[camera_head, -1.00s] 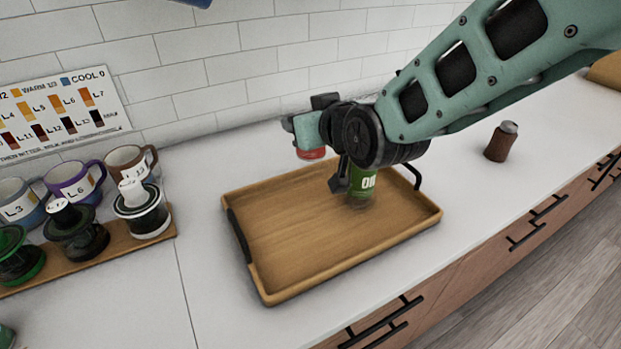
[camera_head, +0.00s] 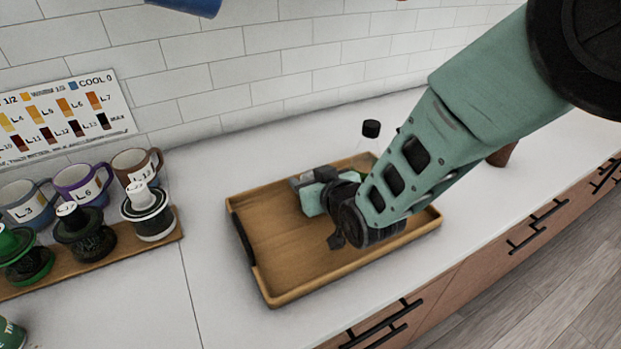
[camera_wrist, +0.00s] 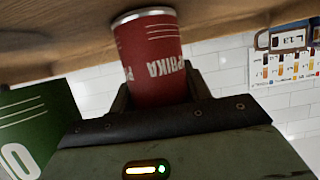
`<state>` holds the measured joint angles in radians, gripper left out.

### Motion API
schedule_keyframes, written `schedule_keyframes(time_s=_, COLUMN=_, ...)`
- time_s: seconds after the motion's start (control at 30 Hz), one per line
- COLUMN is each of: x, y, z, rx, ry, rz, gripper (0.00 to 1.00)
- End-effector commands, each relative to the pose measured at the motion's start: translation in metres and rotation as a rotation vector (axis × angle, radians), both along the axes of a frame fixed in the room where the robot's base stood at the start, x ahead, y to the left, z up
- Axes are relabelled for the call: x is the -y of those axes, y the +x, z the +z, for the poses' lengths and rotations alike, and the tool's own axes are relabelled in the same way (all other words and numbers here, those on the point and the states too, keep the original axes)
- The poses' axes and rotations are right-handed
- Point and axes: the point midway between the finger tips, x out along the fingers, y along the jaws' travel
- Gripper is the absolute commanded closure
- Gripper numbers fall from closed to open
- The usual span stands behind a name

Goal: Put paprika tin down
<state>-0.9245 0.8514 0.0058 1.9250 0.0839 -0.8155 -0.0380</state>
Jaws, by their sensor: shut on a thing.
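In the head view my gripper (camera_head: 307,187) is low over the middle of the tray, and my arm hides the tin.
A green tin (camera_wrist: 35,130) stands close beside my gripper in the wrist view, hidden by my arm in the head view. A black-capped clear jar (camera_head: 371,129) is behind the tray. Mugs (camera_head: 78,184) and a rack (camera_head: 170,238) of lidded holders stand left. The tray's left part is clear.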

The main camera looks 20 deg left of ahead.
Motion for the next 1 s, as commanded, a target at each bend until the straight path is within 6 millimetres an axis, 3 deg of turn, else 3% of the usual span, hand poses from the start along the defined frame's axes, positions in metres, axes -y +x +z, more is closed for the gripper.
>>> schedule_keyframes(time_s=0.17, x=0.0, y=0.0, z=-0.003, rx=0.0, ry=0.0, rz=0.0, gripper=0.75)
schedule_keyframes(time_s=0.2, x=0.0, y=0.0, z=-0.003, rx=-0.001, ry=-0.001, rz=0.0, gripper=0.46)
schedule_keyframes(time_s=0.27, x=0.0, y=0.0, z=-0.002, rx=-0.001, ry=-0.001, rz=0.0, gripper=0.3)
schedule_keyframes(time_s=0.67, x=0.002, y=-0.002, z=0.002, rx=-0.001, ry=-0.001, rz=0.0, gripper=0.3)
schedule_keyframes(time_s=1.0, x=0.047, y=-0.04, z=0.024, rx=-0.001, ry=0.001, rz=0.0, gripper=0.3)
